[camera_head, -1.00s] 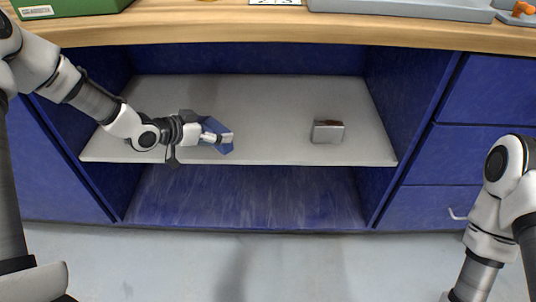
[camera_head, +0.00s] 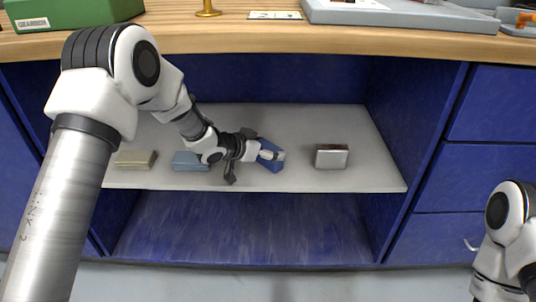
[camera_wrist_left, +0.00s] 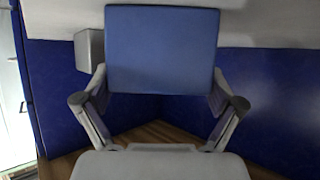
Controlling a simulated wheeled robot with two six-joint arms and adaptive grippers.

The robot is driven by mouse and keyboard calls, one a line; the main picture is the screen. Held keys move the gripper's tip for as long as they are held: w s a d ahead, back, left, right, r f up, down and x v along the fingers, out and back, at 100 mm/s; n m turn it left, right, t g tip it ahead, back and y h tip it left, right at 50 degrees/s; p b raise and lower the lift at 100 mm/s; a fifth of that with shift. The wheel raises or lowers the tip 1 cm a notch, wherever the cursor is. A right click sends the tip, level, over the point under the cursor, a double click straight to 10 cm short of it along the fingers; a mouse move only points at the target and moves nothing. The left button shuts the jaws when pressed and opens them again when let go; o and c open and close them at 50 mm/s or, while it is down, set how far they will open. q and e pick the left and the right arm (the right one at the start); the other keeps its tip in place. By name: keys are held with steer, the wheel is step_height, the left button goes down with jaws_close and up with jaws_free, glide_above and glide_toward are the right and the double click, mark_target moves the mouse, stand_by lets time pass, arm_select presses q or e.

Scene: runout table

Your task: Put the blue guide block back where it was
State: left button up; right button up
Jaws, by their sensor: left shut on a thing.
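The blue guide block (camera_head: 271,166) is in the jaws of my left gripper (camera_head: 276,155), over the middle of the grey shelf (camera_head: 300,123). It is tilted in the head view. In the left wrist view the block (camera_wrist_left: 162,50) fills the space between the two fingers (camera_wrist_left: 160,100), its broad flat face toward the camera. Whether it touches the shelf I cannot tell. My right gripper is out of view; only part of that arm shows at the lower right.
A silver block (camera_head: 331,156) stands on the shelf right of my left gripper. A grey-blue block (camera_head: 188,161) and a tan block (camera_head: 135,159) lie to its left, near my forearm. The wooden worktop (camera_head: 230,38) overhangs the shelf, with blue cabinet walls at both sides.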

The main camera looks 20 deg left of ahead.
arm_select(q)
steer(key=shift+r, duration=0.15)
steer(key=o, duration=1.4)
steer(key=shift+s+f, duration=0.1)
steer(key=shift+f, duration=0.1)
steer(key=shift+r, duration=0.25)
steer(key=p+v, duration=0.4)
steer(key=v, duration=0.8)
steer(key=shift+f, duration=0.15)
